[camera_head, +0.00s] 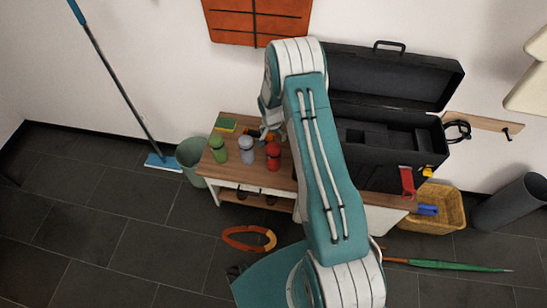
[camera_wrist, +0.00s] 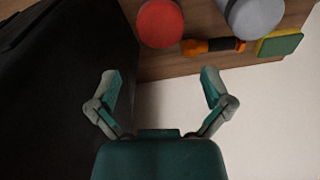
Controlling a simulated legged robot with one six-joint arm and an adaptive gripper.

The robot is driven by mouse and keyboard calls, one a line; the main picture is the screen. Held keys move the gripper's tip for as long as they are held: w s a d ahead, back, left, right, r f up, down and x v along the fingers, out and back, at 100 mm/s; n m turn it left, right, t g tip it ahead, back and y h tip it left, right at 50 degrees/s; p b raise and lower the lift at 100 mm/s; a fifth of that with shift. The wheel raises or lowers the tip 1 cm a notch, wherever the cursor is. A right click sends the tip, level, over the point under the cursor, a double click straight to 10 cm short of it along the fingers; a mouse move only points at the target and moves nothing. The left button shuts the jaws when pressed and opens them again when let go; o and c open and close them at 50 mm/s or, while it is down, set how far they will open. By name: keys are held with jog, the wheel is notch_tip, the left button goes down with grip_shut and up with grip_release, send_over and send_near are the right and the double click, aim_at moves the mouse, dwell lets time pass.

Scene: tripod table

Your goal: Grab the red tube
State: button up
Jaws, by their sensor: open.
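The red tube (camera_head: 273,155) stands upright on the wooden table, the rightmost of three tubes in the head view. In the wrist view the red tube (camera_wrist: 160,22) shows from above at the top centre, cut off by the frame edge. My gripper (camera_wrist: 161,85) is open and empty, with its two fingers spread apart. The red tube lies beyond the fingertips in that view, apart from them. In the head view my gripper (camera_head: 269,115) is partly hidden by my arm, behind the tubes near the wall.
A grey tube (camera_head: 247,150) and a green tube (camera_head: 218,149) stand left of the red one. A screwdriver (camera_wrist: 213,46) and a sponge (camera_wrist: 279,43) lie nearby. A black open toolbox (camera_head: 385,140) fills the table's right side. A green bin (camera_head: 190,158) stands left.

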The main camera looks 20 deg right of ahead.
aim_at(273, 147)
notch_tip(273, 147, down, 5)
jog(key=shift+w+d+r, duration=0.1)
jog(key=shift+w+d, duration=0.05)
jog(key=shift+w+f, duration=0.1)
jog(key=shift+f, duration=2.7)
jog(key=c, duration=1.1)
